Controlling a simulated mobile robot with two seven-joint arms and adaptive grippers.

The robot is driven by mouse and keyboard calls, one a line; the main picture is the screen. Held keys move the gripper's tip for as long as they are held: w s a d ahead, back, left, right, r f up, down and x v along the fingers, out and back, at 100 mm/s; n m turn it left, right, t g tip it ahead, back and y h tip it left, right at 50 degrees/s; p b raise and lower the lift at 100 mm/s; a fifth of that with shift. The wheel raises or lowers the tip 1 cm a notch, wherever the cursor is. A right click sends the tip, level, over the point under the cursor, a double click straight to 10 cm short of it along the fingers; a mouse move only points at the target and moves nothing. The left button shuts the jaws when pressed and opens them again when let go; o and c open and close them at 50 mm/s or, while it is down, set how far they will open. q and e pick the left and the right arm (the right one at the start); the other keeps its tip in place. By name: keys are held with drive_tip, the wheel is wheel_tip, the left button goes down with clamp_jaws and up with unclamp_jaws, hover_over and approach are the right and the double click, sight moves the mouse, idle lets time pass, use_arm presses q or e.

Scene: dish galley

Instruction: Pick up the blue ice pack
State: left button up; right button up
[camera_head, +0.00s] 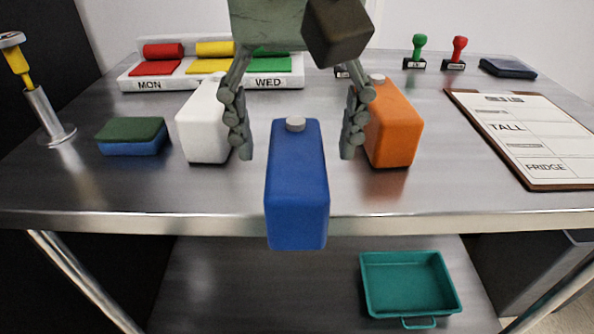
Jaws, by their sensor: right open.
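The blue ice pack (297,190) is an upright block with a small grey cap, at the middle of the table's front edge. Its lower end covers part of the edge in the picture; I cannot tell how it is supported. My right gripper (296,153) reaches in from above and is open. Its fingers are apart, one on each side of the pack's upper part in the picture, with visible gaps on both sides. I cannot tell if the fingertips are level with it in depth. My left gripper is not in view.
A white pack (203,125) stands left of the gripper and an orange pack (395,130) right of it, both close to the fingers. A sponge (132,137) lies at left, a clipboard (535,140) at right. A teal tray (368,290) sits on the lower shelf.

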wheel_tip(320, 180, down, 2)
drive_tip(key=shift+w+f, duration=0.15)
drive_tip(key=c, duration=1.6)
